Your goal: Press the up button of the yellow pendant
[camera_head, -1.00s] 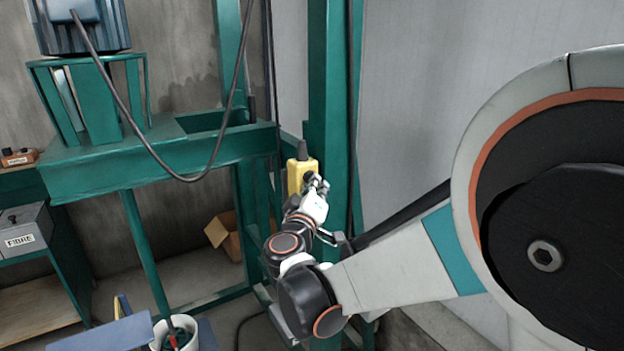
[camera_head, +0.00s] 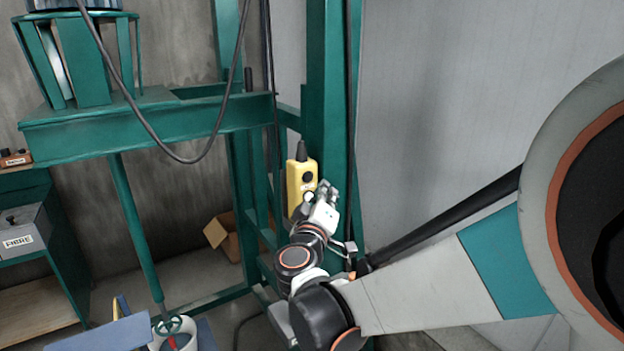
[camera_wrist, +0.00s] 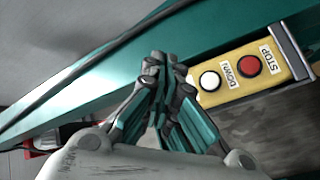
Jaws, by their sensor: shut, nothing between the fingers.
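The yellow pendant (camera_head: 294,180) hangs upright against a green post in the head view, its cable at the top. A dark button (camera_head: 307,177) and a pale button (camera_head: 308,196) show on its face. In the wrist view the pendant (camera_wrist: 217,96) shows a white button (camera_wrist: 209,80), a DOWN label (camera_wrist: 231,73), a red button (camera_wrist: 249,66) and a STOP label. No UP label is readable; the pendant's left end there is hidden behind my fingers. My gripper (camera_head: 327,192) is shut and empty at the pendant's lower right. Its fingertips (camera_wrist: 164,65) show left of the white button; contact cannot be told.
The green post (camera_head: 327,90) stands right behind the pendant. A dark cable loops from the green machine frame (camera_head: 130,130) at left. A cardboard box (camera_head: 222,232) lies on the floor behind. A plain grey wall (camera_head: 440,90) is at right.

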